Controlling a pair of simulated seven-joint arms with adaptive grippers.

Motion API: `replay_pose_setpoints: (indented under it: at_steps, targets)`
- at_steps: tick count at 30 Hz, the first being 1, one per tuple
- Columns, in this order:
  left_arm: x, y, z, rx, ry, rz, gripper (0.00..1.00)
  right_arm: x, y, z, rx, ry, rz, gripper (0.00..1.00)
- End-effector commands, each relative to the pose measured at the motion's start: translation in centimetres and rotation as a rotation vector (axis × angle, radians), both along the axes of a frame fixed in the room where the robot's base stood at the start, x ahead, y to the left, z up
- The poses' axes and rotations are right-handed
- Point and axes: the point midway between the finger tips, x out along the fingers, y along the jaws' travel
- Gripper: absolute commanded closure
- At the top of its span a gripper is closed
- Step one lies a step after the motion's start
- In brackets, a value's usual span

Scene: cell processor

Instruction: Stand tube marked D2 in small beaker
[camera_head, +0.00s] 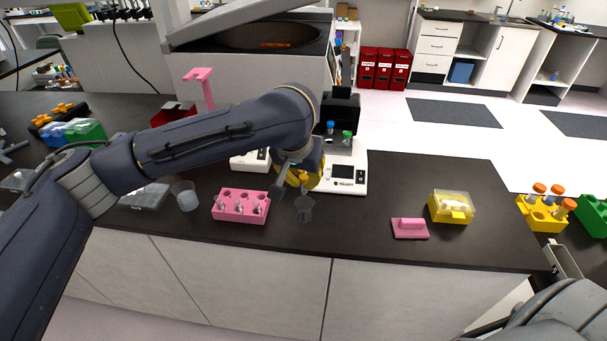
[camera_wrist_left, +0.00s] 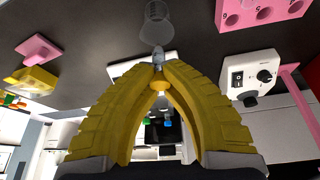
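My left gripper (camera_head: 303,176) has yellow fingers, closed together at the tips around a small tube. In the left wrist view the tube's grey-blue end (camera_wrist_left: 158,55) sticks out past the fingertips (camera_wrist_left: 158,68), and an orange part shows between the fingers. I cannot read any marking on it. The small clear beaker (camera_head: 304,210) stands on the dark bench just below and in front of the gripper. It also shows in the wrist view (camera_wrist_left: 158,12), just beyond the tube's end; the tube looks outside it.
A pink rack (camera_head: 240,215) with several small tubes stands left of the small beaker. A larger beaker (camera_head: 185,197) is farther left. A white device (camera_head: 345,172) stands behind the gripper. A pink block (camera_head: 410,229) and yellow box (camera_head: 452,207) lie right; bench between is clear.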

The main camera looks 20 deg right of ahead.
Motion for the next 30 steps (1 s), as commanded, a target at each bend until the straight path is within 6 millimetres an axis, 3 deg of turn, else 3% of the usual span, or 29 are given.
replay_pose_setpoints:
  at_steps: [18, 30]
  targets:
    - [0.0, 0.0, -2.6, 0.001, 0.001, 0.0, 1.0, 0.0, 0.0, 0.0, 0.0, 0.0, 0.0, 1.0]
    - [0.0, 0.0, -2.9, 0.001, -0.001, -0.001, 1.0, 0.0, 0.0, 0.0, 0.0, 0.0, 0.0, 1.0]
